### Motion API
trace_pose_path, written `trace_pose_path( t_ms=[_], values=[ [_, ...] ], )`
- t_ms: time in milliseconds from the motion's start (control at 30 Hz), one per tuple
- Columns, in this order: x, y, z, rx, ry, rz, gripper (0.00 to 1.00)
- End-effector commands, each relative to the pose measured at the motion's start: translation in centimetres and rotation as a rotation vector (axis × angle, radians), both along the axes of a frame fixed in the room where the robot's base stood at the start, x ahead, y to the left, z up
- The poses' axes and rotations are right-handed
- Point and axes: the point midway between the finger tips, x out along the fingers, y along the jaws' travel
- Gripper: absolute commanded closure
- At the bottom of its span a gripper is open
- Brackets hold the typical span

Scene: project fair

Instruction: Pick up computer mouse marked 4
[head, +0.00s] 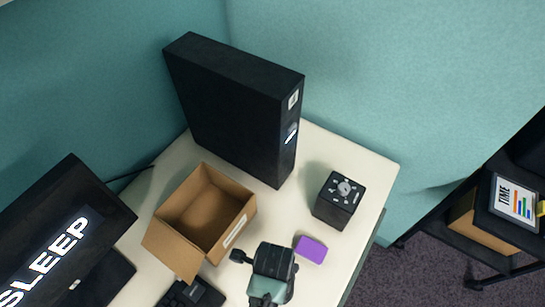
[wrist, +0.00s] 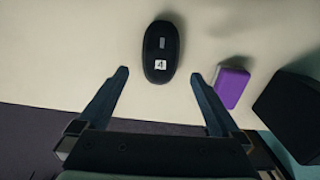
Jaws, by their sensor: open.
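The computer mouse (wrist: 161,45) is black and oval, with a small white tag marked 4. It lies on the pale table top in the wrist view, upper middle. My gripper (wrist: 159,75) is open and empty, with one dark finger on each side of the mouse's near end. The mouse lies mostly beyond the fingertips, with gaps on both sides. In the head view my arm and gripper (head: 270,262) are at the lower middle over the table, and I cannot make out the mouse there.
A purple block (wrist: 231,86) lies just right of the right finger; it also shows in the head view (head: 311,249). A black cube-like device (head: 340,199) stands farther right. An open cardboard box (head: 237,228), a tall black computer case (head: 228,108) and a monitor (head: 50,245) crowd the left and back.

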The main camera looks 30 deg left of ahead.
Motion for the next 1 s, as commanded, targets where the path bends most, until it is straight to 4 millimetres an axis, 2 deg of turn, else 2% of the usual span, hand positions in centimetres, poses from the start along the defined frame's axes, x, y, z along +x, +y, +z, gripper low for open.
trace_pose_path(
  t_ms=[233,533,833,867,1000],
  values=[
    [0.0,0.1,-1.8,0.0,0.0,0.001,0.0],
    [0.1,0.3,-5.6,0.0,-0.002,0.0,0.0],
    [0.1,0.3,-6.0,0.001,-0.003,0.0,0.0],
    [0.1,0.3,-6.0,0.001,-0.003,0.0,0.04],
    [0.1,0.3,-6.0,0.001,-0.003,0.0,0.29]
  ],
)
